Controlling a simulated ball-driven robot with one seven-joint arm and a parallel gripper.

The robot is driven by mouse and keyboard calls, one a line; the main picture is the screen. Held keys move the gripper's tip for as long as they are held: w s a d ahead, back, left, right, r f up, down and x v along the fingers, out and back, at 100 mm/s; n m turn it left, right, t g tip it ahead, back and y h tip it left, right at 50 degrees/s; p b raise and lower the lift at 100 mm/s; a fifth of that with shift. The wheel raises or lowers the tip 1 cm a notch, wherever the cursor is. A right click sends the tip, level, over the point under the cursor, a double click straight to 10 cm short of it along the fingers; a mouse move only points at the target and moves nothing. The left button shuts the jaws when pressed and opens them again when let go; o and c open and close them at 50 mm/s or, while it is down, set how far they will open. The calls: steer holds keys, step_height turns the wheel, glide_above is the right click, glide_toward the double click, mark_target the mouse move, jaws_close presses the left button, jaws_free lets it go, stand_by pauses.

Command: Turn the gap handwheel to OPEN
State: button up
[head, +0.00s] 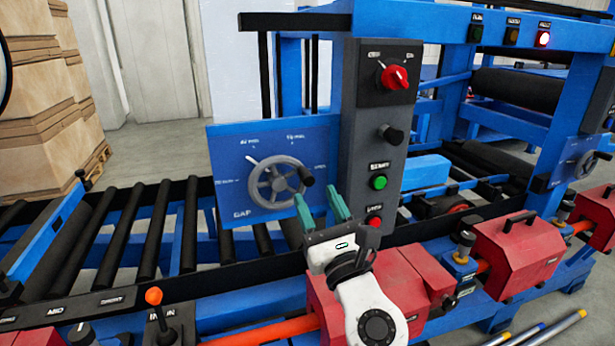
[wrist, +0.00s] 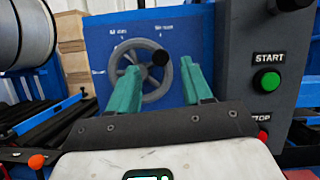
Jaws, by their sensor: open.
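The gap handwheel (head: 276,183) is a grey spoked wheel on a blue panel (head: 222,150) marked GAP, with a black knob (head: 306,176) on its right side. A white pointer sits at the wheel's upper left; small lettering that looks like OPEN is at the panel's right. My gripper (head: 319,205), with two green fingers, is open and empty, below and right of the wheel and apart from it. In the wrist view, the handwheel (wrist: 140,78) shows between and behind the open fingers, which hide parts of its lower sides; its knob (wrist: 160,58) is at upper right.
A grey control column (head: 360,150) right of the panel carries a red selector (head: 395,77), a black knob (head: 390,134), a green START button (head: 379,182) and a red button (head: 375,221). An orange-topped lever (head: 153,296) and red housings (head: 518,250) stand in front. Black rollers lie left.

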mark_target(310, 184)
steer(key=shift+x, duration=3)
steer(key=shift+d, duration=0.1)
jaws_close()
